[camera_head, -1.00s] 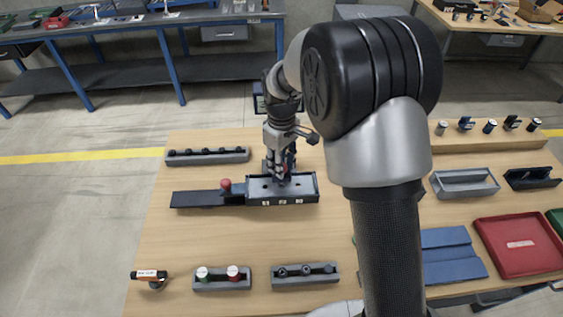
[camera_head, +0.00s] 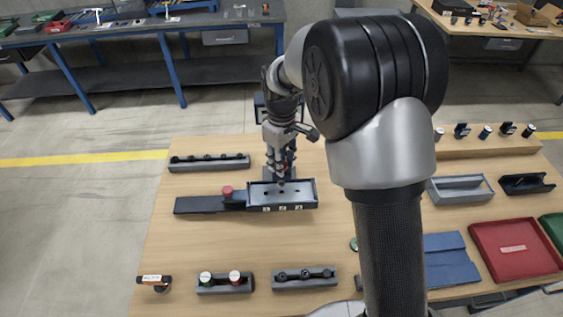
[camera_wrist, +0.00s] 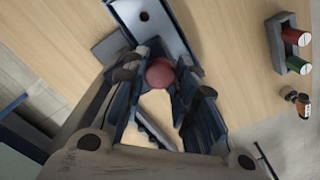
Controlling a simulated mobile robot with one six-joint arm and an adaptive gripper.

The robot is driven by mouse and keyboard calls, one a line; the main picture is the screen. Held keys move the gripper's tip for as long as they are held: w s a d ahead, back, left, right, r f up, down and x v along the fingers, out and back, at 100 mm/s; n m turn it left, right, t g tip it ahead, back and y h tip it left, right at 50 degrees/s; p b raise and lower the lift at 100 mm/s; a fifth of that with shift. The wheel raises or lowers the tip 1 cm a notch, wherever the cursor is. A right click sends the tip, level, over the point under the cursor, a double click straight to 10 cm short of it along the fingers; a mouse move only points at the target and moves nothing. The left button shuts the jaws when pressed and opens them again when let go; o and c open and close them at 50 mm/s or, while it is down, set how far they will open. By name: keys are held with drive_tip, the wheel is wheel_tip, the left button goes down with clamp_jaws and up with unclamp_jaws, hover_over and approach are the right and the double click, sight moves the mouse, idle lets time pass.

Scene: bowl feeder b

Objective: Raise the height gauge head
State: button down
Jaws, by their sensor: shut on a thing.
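The height gauge (camera_head: 280,174) is a dark upright thing just behind the grey tray, mostly hidden by my gripper in the head view. In the wrist view a round red knob (camera_wrist: 160,72) shows between my fingertips, seemingly on its head. My gripper (camera_wrist: 161,76) points down and is shut on this part; finger contact is not clearly seen. In the head view my gripper (camera_head: 280,166) is at the tray's back edge. The gauge's scale cannot be made out.
A rack (camera_head: 210,164) stands behind left. Holders (camera_head: 224,288) line the front. The wooden table (camera_head: 200,240) between is clear.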

drive_tip(key=shift+w+r, duration=0.15)
drive_tip(key=shift+r, duration=0.8)
drive_tip(key=shift+f, duration=0.1)
drive_tip(key=c, duration=1.8)
unclamp_jaws()
drive_tip(key=o, duration=0.3)
drive_tip(key=shift+o, duration=1.3)
wheel_tip(320, 180, up, 12)
